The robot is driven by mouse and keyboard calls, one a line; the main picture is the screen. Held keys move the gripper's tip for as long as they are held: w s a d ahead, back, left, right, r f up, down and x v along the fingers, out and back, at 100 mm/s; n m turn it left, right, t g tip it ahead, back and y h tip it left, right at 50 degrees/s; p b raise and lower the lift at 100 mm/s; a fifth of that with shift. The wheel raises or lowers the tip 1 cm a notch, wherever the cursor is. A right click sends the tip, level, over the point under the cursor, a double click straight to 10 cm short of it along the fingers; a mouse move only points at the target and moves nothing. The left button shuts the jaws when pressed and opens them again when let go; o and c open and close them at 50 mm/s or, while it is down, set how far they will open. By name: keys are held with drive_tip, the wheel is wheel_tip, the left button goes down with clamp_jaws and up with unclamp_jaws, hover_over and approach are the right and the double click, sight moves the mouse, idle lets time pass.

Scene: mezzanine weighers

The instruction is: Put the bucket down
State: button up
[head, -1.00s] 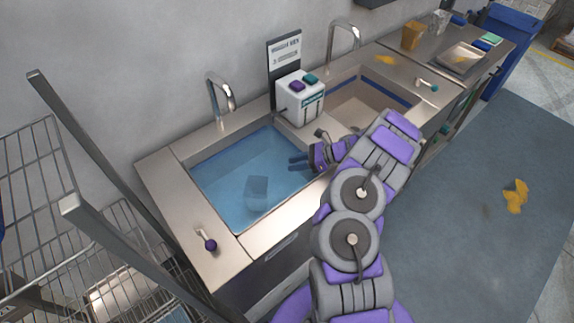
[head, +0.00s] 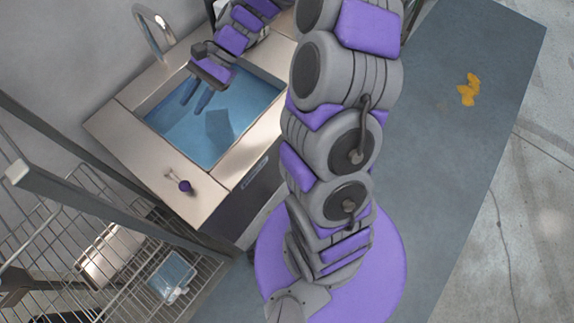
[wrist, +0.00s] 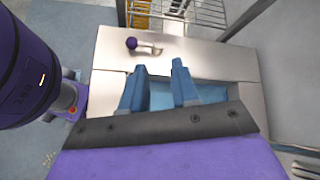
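My gripper (head: 191,106) is over the blue water-filled sink basin (head: 157,107) in the head view. In the wrist view its two blue fingers (wrist: 158,66) stand apart with nothing between them. No bucket is clearly identifiable. A darker blue angular shape (head: 219,130) shows in the basin near the fingers; I cannot tell whether it is a submerged bucket or a shadow. A clear bluish container (head: 172,276) sits low in the wire rack, apart from my gripper.
A purple-knobbed lever (head: 184,185) stands on the steel counter (head: 140,155) in front of the basin. A tap (head: 152,30) rises behind. The wire rack (head: 75,215) with metal posts borders the left. A yellow patch (head: 468,90) lies on the open floor at right.

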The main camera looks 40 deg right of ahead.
drive_tip(key=s+a+r+n+g+h, duration=0.1)
drive_tip(key=s+r+n+h, duration=0.25)
drive_tip(key=s, duration=0.45)
drive_tip(key=s+a+r+n+h, duration=0.15)
drive_tip(key=s+n, duration=0.25)
drive_tip(key=s, duration=0.4)
drive_tip(key=s+d+n+h, duration=0.3)
drive_tip(key=s+d+h, duration=0.2)
drive_tip(key=s, duration=0.8)
drive_tip(key=d, duration=0.3)
drive_tip(key=shift+d+t, duration=0.25)
drive_tip(key=shift+t, duration=0.15)
drive_tip(key=shift+o, duration=0.4)
drive_tip(key=shift+r+n, duration=0.1)
drive_tip(key=shift+n, duration=0.15)
